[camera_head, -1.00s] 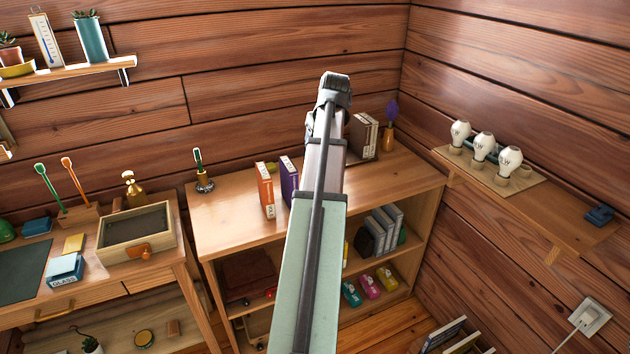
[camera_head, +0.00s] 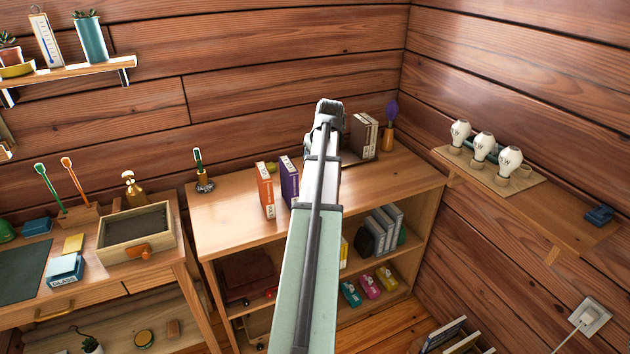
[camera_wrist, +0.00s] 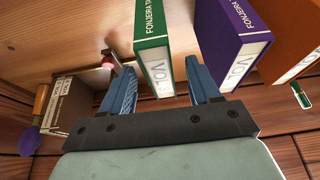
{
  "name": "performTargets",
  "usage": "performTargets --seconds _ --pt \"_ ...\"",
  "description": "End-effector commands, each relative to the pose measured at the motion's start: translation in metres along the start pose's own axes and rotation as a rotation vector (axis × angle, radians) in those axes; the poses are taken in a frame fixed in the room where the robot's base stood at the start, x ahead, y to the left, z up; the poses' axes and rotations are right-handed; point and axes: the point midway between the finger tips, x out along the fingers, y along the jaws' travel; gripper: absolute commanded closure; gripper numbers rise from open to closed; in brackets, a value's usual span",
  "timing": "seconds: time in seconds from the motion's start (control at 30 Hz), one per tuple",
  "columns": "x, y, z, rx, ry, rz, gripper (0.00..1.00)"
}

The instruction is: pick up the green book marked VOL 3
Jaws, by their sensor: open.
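The green book (camera_wrist: 168,28) stands on the top of the wooden cabinet in the wrist view. My gripper (camera_wrist: 161,72) is open, with one blue finger on each side of the book's spine. There seems to be a gap on the left side, and the right finger is close to the cover; contact cannot be told.
A purple book (camera_head: 289,181) and an orange book (camera_head: 265,190) stand beside the green one, the purple near my right finger in the wrist view. The cabinet's front top left is clear.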

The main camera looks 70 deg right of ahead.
Motion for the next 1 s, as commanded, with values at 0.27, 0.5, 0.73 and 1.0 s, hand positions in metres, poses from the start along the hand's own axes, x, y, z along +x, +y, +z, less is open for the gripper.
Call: performTargets --seconds 0.27,0.5,0.73,1.0 --pt "0.028 0.0 0.001 0.0 -0.002 -0.001 0.38" --pt "0.049 0.0 0.001 0.0 0.0 0.001 0.38" --pt "0.049 0.0 0.001 0.0 0.001 0.001 0.39" --pt "0.049 0.0 0.001 0.0 0.001 0.001 0.65"
